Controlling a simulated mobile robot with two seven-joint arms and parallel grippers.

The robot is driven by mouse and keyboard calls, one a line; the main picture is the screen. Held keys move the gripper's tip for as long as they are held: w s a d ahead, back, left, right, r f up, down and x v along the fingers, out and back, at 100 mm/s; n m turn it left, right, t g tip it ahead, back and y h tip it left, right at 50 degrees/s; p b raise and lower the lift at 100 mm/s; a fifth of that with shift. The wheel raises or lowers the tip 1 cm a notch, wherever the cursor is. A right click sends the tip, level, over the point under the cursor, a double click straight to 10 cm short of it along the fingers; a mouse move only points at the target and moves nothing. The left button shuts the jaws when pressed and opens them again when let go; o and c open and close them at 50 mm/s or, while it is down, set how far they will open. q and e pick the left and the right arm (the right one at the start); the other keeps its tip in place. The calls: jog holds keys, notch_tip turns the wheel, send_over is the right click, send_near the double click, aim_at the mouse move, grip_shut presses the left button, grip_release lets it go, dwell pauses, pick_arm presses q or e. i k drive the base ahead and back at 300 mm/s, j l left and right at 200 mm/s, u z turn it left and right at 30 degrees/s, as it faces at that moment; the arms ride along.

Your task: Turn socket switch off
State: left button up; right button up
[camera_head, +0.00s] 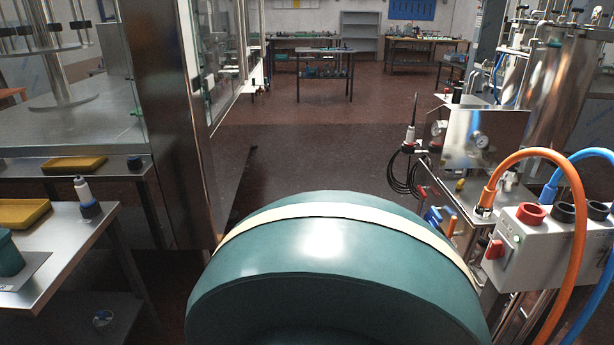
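A grey socket box (545,250) is at the right edge, mounted on the metal machine frame. A red switch (495,249) sits on its left front face. Its exact setting is too small to tell. On the box's top are a red round cap (531,214) and several dark ones. An orange cable (574,200) arches in front of the box and partly hides it. A blue cable (592,155) runs behind and beside it. Neither of my grippers is in view.
Steel machinery with a tank (560,85) stands at the right. A steel bench (62,245) with yellow trays is at the left, beside a tall metal post (178,120). Dark red floor (330,150) lies open ahead, with worktables (325,62) at the back.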

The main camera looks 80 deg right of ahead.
aim_at(496, 249)
jog(key=z, duration=3.5)
jog(key=j+z, duration=0.15)
jog(key=z, duration=0.25)
jog(key=i, duration=0.05)
